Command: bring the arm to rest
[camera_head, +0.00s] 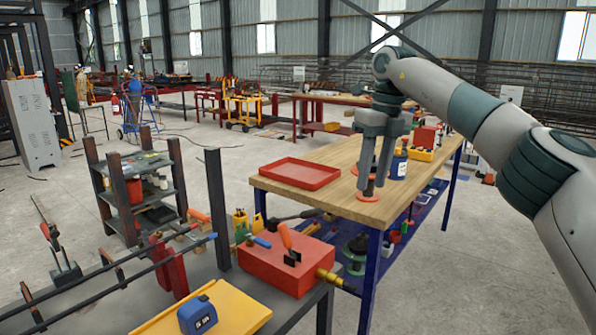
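My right arm comes in from the right edge and reaches over the wooden-topped workbench (335,152). My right gripper (373,184) points down above the bench's near right part. Its two fingers are apart, with a gap visible between them. A small orange-red round piece with a dark upright part (368,196) stands on the bench top right at the fingertips. The fingers partly cover it, and I cannot tell whether they touch it. My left gripper is not in view.
A red tray (299,173) lies left of the gripper. A blue-and-white bottle (398,165) and a yellow bin (420,153) stand behind it. A red box (285,262), yellow tray (228,309) and blue tape measure (197,315) sit on the nearer dark table.

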